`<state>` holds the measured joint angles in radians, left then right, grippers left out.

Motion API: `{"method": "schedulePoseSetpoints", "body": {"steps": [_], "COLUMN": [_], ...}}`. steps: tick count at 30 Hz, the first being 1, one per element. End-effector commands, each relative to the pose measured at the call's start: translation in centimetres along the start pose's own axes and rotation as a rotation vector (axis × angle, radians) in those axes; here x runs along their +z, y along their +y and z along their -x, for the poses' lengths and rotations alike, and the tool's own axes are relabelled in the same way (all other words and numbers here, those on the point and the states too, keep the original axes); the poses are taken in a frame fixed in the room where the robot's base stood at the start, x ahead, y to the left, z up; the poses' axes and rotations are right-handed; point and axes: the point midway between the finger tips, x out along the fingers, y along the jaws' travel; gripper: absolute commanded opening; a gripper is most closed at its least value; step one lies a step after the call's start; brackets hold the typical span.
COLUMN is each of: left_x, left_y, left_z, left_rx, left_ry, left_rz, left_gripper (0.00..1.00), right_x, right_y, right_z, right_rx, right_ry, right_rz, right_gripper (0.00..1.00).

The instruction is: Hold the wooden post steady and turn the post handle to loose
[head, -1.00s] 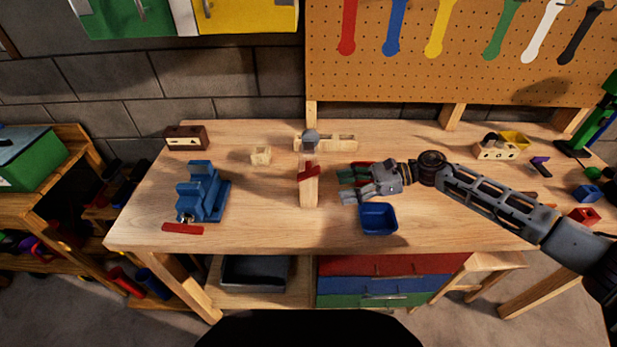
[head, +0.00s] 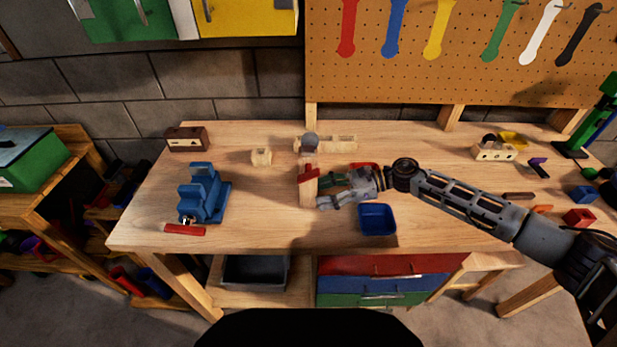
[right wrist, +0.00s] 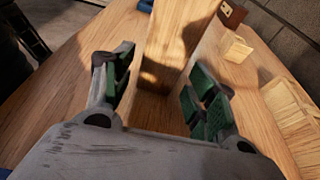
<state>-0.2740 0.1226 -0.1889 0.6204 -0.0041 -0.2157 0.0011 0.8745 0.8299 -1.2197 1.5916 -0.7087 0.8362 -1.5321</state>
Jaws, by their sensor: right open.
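The wooden post (head: 307,192) stands upright near the middle of the workbench. The red post handle (head: 309,173) sits slanted across its upper part. My right gripper (head: 322,191) is open just to the right of the post, below the handle's level. In the right wrist view the post (right wrist: 172,45) rises just beyond and between the spread green-padded fingers (right wrist: 157,88); I see no finger closed on it. The handle is out of the right wrist view. My left gripper is in neither view.
A blue tray (head: 377,219) lies just in front of my right gripper. A blue vise (head: 203,195) with a red bar (head: 185,230) stands at the left. A small wooden block (head: 261,157) and a long wooden piece (head: 335,144) lie behind the post.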

Motion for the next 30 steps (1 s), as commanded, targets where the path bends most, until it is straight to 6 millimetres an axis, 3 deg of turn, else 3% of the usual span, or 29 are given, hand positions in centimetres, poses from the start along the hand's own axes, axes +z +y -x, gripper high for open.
{"method": "schedulePoseSetpoints", "body": {"steps": [12,26,30], "left_x": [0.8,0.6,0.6], "left_y": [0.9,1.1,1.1], "left_z": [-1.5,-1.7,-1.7], "left_rx": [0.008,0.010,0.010], "left_ry": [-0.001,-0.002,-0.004], "left_rz": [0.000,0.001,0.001], "left_gripper": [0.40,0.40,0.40], "right_x": [-0.1,0.0,0.0], "right_y": [0.0,-0.1,0.0], "right_z": [-3.3,-3.8,-3.8], "right_rx": [0.000,-0.001,-0.001], "right_ry": [-0.001,0.000,0.000], "right_rz": [0.001,0.002,0.001], "right_gripper": [0.57,0.57,0.42]}}
